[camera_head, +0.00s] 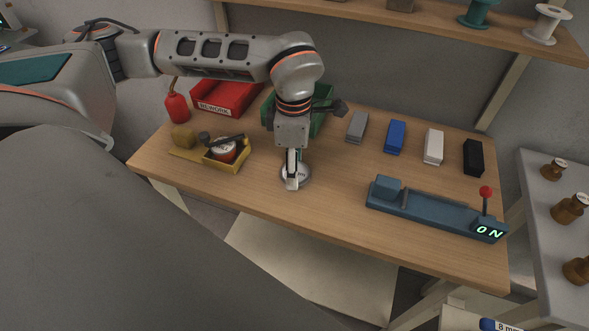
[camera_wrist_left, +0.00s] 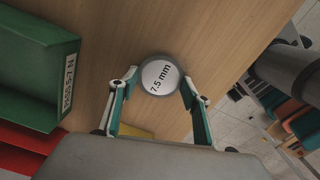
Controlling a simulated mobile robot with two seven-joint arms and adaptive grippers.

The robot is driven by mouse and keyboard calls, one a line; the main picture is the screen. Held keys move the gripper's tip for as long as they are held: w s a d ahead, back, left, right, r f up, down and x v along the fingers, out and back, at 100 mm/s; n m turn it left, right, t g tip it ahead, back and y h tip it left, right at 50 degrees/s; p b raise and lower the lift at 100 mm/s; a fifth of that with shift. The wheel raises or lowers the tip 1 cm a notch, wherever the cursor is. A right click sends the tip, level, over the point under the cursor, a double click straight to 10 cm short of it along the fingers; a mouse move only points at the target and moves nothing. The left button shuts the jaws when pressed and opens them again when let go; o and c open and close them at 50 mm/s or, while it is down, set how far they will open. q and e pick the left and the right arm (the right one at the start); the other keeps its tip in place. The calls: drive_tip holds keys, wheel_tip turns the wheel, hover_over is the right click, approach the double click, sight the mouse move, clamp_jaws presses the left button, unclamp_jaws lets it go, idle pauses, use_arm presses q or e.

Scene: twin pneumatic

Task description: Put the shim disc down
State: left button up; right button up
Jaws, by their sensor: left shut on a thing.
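The shim disc (camera_head: 303,175) is a round grey disc with a white face. In the left wrist view the shim disc (camera_wrist_left: 160,76) reads "7.5 mm". My left gripper (camera_head: 292,180) points down over the front middle of the wooden table (camera_head: 340,205). In the left wrist view my left gripper (camera_wrist_left: 158,84) has its fingertips on opposite sides of the disc's edge, shut on it. The disc is at or just above the table top; I cannot tell if it touches. The gripper hides part of the disc in the head view. My right gripper is not in view.
A red bin (camera_head: 228,97) and a green bin (camera_head: 318,124) stand behind. A yellow tray (camera_head: 238,160) is left of the gripper. A blue fixture (camera_head: 425,210) reading "ON" stands right. Several blocks, including a blue one (camera_head: 395,137), line the back. Bare wood surrounds the disc.

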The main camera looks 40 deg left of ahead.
sight(309, 171)
use_arm(q)
drive_tip(key=r+m, duration=0.2)
drive_tip(key=m, duration=0.2)
drive_tip(key=w+d+r+m, duration=0.1)
drive_tip(key=r+m, duration=0.1)
drive_tip(key=m, duration=0.2)
drive_tip(key=w+r+m, duration=0.1)
drive_tip(key=r+m, duration=0.2)
drive_tip(key=shift+d+r+m, duration=0.1)
drive_tip(key=shift+d+m, duration=0.15)
drive_tip(key=shift+m, duration=0.15)
drive_tip(key=m, duration=0.2)
drive_tip(key=f+m, duration=0.1)
drive_tip(key=m, duration=0.1)
drive_tip(key=w+f+m, duration=0.1)
drive_tip(key=m, duration=0.1)
drive_tip(key=shift+d+m, duration=0.4)
drive_tip(key=m, duration=0.3)
drive_tip(key=f+m, duration=0.1)
drive_tip(key=m, duration=0.1)
drive_tip(key=shift+w+d, duration=0.3)
drive_tip(key=shift+w, duration=0.1)
